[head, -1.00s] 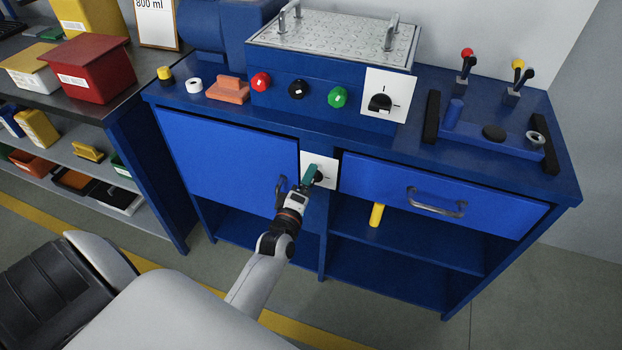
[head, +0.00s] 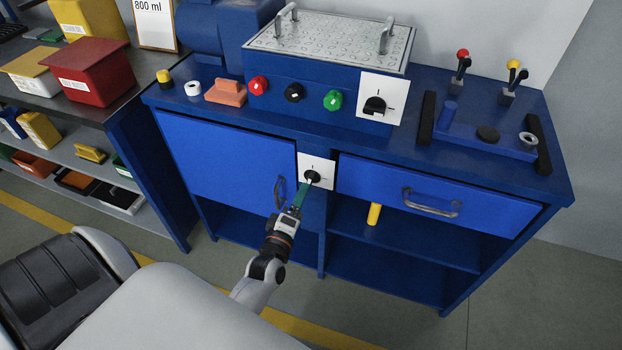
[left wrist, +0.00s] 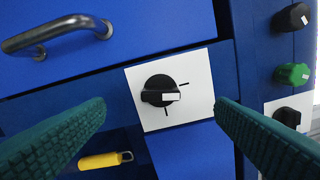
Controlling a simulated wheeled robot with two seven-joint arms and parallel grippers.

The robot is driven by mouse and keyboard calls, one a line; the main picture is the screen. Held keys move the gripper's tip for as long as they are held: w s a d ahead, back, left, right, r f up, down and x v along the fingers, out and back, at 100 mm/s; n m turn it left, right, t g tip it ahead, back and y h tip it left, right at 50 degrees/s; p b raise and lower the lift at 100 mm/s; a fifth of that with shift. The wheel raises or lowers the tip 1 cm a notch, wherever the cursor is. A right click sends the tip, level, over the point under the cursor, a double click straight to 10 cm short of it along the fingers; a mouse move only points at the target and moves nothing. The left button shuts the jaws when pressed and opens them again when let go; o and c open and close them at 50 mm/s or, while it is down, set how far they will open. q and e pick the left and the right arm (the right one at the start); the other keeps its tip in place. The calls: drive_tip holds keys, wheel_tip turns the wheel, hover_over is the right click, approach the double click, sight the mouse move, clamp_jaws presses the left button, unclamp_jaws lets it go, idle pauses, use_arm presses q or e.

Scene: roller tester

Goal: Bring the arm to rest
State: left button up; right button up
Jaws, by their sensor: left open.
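My left gripper (head: 299,196) is open and empty, with green fingers, in front of the cabinet's middle post. It is just below and apart from a black rotary knob (head: 312,176) on a white plate with marks. In the left wrist view the knob (left wrist: 160,90) sits ahead between the two spread fingers (left wrist: 160,104), touching neither. The knob's white pointer strip lies toward the right in that view. My right gripper is not in view.
A yellow cylinder (head: 374,214) hangs below the drawer. Knobs, a switch (head: 375,106) and levers (head: 514,76) are on top. Floor in front is free.

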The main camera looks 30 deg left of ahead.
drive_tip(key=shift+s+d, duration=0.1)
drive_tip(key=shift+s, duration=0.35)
use_arm(q)
drive_tip(key=s+d+f+m+g+h+p, duration=0.1)
drive_tip(key=s+d+f+m+g+p, duration=0.2)
drive_tip(key=f, duration=0.4)
drive_tip(key=s+d+f+m+g+h, duration=0.2)
drive_tip(key=s+f+m, duration=0.25)
drive_tip(key=f, duration=0.35)
drive_tip(key=s+d+f+m+g+h+p, duration=0.1)
drive_tip(key=s+d+f+m+g+p, duration=0.2)
drive_tip(key=f, duration=0.4)
drive_tip(key=s+f+m+g+p, duration=0.1)
drive_tip(key=s+f+m+g, duration=0.3)
drive_tip(key=s, duration=1)
drive_tip(key=s+f+m+g+p, duration=0.1)
drive_tip(key=s+f+m+g, duration=0.3)
drive_tip(key=s, duration=1)
wheel_tip(320, 180, down, 3)
drive_tip(key=shift+s+f+m, duration=0.1)
drive_tip(key=shift+s+m, duration=0.1)
drive_tip(key=shift+m, duration=0.75)
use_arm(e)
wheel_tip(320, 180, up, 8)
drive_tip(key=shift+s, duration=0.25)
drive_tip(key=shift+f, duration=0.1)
